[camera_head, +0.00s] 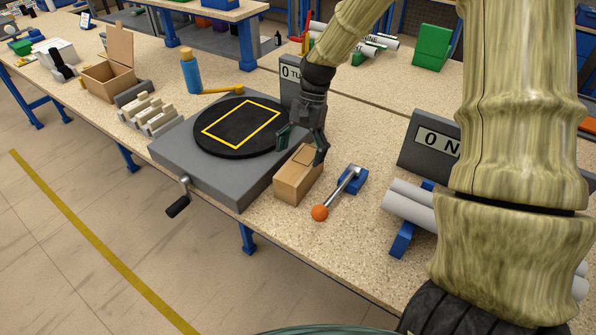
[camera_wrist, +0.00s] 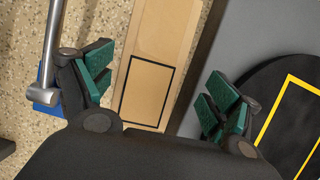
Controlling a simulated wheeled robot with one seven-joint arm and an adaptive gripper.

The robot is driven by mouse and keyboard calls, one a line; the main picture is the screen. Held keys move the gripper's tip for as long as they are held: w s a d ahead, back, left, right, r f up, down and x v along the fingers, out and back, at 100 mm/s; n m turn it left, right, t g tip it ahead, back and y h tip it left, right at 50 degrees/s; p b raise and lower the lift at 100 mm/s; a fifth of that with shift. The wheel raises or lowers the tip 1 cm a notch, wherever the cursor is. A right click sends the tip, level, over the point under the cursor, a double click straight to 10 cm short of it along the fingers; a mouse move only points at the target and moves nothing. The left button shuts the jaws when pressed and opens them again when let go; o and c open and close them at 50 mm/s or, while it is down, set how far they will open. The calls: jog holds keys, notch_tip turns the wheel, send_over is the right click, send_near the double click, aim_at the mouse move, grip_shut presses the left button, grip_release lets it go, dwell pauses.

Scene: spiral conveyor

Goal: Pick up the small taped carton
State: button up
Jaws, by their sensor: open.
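The small taped carton (camera_head: 297,177) is a brown box standing on the speckled workbench, beside the grey turntable base. In the wrist view the carton (camera_wrist: 160,55) shows its top with a lighter tape strip and a black outlined rectangle. My gripper (camera_head: 304,142) is above the carton, with its fingers spread to either side. In the wrist view my gripper (camera_wrist: 160,88) is open, with green-padded fingers left and right of the carton and nothing between them gripped. The gripper hides part of the carton's far end.
A grey base with a black turntable (camera_head: 237,127) marked by a yellow square stands left of the carton. A lever with an orange knob (camera_head: 320,212) stands close on the right.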

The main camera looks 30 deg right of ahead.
aim_at(301, 163)
jog(key=shift+s+a+f+p, duration=0.2)
jog(key=shift+s+f, duration=0.15)
jog(key=shift+s, duration=0.15)
jog(key=shift+s+a+f+p, duration=0.1)
jog(key=shift+s+f+p, duration=0.05)
jog(key=shift+s+f, duration=0.3)
jog(key=shift+w+a+f, duration=0.15)
jog(key=shift+a+f, duration=0.1)
jog(key=shift+f, duration=0.45)
jog(key=shift+w+f, duration=0.1)
jog(key=shift+f, duration=0.1)
jog(key=shift+s+r, duration=0.15)
jog(key=shift+s, duration=0.1)
jog(key=shift+c, duration=0.4)
jog(key=shift+w, duration=0.15)
jog(key=c, duration=1.3)
